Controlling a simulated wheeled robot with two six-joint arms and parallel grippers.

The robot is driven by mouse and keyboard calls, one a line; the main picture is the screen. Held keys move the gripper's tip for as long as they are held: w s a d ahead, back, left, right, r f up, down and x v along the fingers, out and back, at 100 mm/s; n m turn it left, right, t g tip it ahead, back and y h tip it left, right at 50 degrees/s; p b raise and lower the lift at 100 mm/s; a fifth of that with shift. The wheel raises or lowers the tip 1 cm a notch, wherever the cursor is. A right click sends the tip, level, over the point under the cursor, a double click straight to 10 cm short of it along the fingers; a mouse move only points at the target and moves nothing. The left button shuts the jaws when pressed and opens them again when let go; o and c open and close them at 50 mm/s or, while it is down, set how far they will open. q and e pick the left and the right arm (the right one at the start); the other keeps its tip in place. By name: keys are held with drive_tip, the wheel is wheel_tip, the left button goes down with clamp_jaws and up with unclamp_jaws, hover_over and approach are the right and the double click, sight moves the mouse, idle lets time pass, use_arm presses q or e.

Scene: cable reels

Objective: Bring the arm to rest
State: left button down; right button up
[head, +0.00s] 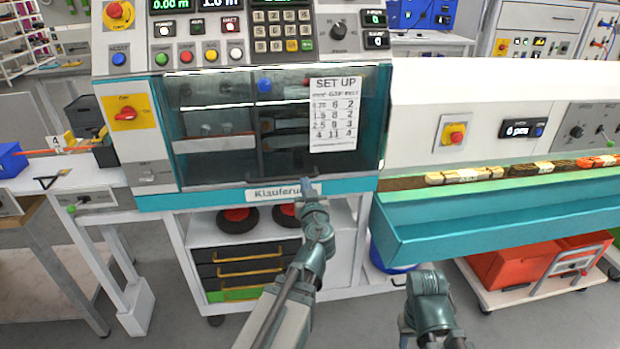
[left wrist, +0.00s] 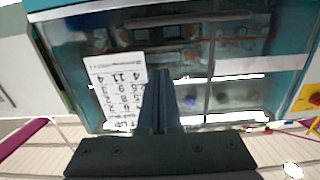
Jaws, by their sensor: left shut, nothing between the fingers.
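My left gripper (head: 306,184) is at the lower edge of the machine's window (head: 230,165), in front of the "Klauferung" label strip (head: 272,193). Its fingers are shut with nothing between them. The left wrist view shows the two dark fingers (left wrist: 160,95) together, pointing at the window and the white SET UP sheet (left wrist: 117,88). I cannot tell whether the fingertips touch the machine. My right arm shows only as a teal link at the bottom right of the head view; its gripper is not in view.
The control panel (head: 215,35) is above the window. A teal trough (head: 480,225) juts out at the right, with cable bundles (head: 470,174) on the ledge behind it. A drawer cart (head: 240,268) stands below. Red bins (head: 505,268) sit on a low trolley at the right. Open floor lies in front.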

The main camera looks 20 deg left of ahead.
use_arm(q)
drive_tip(key=shift+s+d, duration=0.3)
drive_tip(key=shift+s, duration=0.15)
use_arm(e)
drive_tip(key=shift+s+d, duration=0.1)
drive_tip(key=shift+d, duration=0.15)
drive_tip(key=shift+r, duration=0.15)
use_arm(q)
drive_tip(key=s+d+f+m+g+h+p, duration=0.4)
drive_tip(key=s+d+g, duration=0.3)
drive_tip(key=s+d, duration=0.4)
drive_tip(key=s+d+f+m+g+h+p, duration=0.3)
drive_tip(key=s+d+f+m+g+p, duration=0.3)
drive_tip(key=s+d, duration=0.5)
drive_tip(key=shift+d+f+g+h, duration=0.25)
drive_tip(key=shift+d+g+h, duration=0.15)
drive_tip(key=shift+d+g, duration=0.7)
use_arm(e)
wheel_tip(320, 180, up, 10)
